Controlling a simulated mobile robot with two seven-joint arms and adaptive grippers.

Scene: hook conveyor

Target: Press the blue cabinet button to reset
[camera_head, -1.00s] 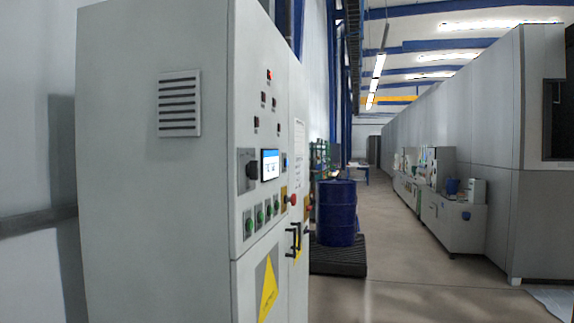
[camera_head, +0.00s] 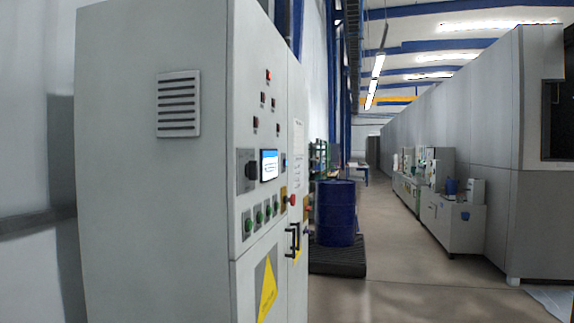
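A tall grey control cabinet (camera_head: 150,200) fills the left half of the head view, seen at an angle. Its front panel carries a small lit screen (camera_head: 269,165), a dark rotary switch (camera_head: 246,171), a row of green buttons (camera_head: 259,217), a red button (camera_head: 292,200) and several small red lamps (camera_head: 268,76). A small blue button (camera_head: 284,162) sits just right of the screen; it is tiny in this view. Neither of my grippers shows.
A blue drum (camera_head: 337,213) stands on a dark pallet (camera_head: 338,256) past the cabinet. Black handles (camera_head: 293,240) stick out from the cabinet front. Grey benches (camera_head: 453,222) line the right side. The aisle floor (camera_head: 400,275) between is clear.

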